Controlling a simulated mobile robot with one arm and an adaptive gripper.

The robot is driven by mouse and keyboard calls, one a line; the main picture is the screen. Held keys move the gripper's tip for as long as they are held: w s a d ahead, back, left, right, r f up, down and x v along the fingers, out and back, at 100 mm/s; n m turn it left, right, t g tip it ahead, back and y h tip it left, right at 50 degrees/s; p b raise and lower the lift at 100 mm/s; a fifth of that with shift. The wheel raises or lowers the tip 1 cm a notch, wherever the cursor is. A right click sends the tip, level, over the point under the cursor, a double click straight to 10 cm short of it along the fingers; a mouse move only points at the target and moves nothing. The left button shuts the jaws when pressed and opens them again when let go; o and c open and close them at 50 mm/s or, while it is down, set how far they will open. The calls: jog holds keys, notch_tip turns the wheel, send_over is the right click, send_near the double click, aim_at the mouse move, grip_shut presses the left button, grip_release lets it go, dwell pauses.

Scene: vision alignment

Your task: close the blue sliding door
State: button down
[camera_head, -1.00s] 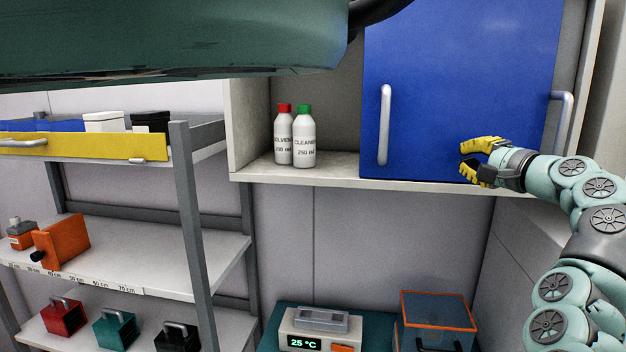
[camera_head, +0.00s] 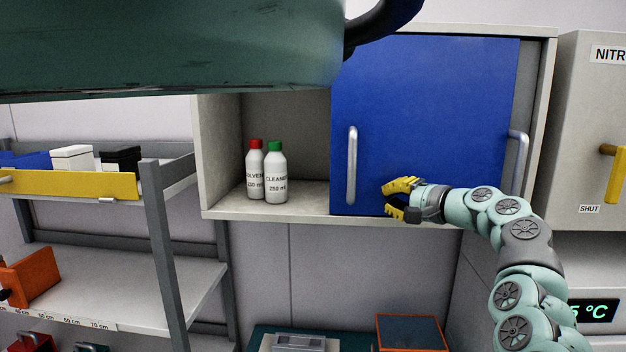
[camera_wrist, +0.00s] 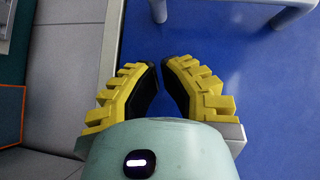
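The blue sliding door (camera_head: 430,120) covers the right part of the wall cabinet; the left part stands open. The door has a vertical light grey handle (camera_head: 352,165) near its left edge. A second grey handle (camera_head: 518,165) shows at the right, by a grey panel beside the blue door. My gripper (camera_head: 387,198) is in front of the door's lower part, right of the left handle, with its yellow fingers apart and nothing between them. In the wrist view the blue door (camera_wrist: 245,90) fills the right side, and a grey handle (camera_wrist: 158,10) lies just beyond the open fingertips (camera_wrist: 161,62).
A white bottle with a red cap (camera_head: 255,172) and one with a green cap (camera_head: 276,175) stand in the open left part of the cabinet. A shelf rack with a yellow-fronted drawer (camera_head: 80,185) is at the left. A grey box with a yellow lever (camera_head: 614,172) is at the right.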

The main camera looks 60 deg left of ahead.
aim_at(367, 201)
jog(key=shift+s+a+r+p, duration=0.1)
jog(key=shift+s+a+p, duration=0.25)
jog(key=shift+a+p, duration=0.6)
jog(key=shift+s+a+f+p, duration=0.2)
jog(key=shift+s+a+p, duration=0.15)
jog(key=shift+s+p, duration=0.25)
jog(key=shift+s+a+f+p, duration=0.15)
jog(key=shift+s+a+p, duration=0.2)
jog(key=shift+p, duration=0.3)
jog(key=shift+s+a+f+p, duration=0.3)
jog(key=shift+s, duration=0.05)
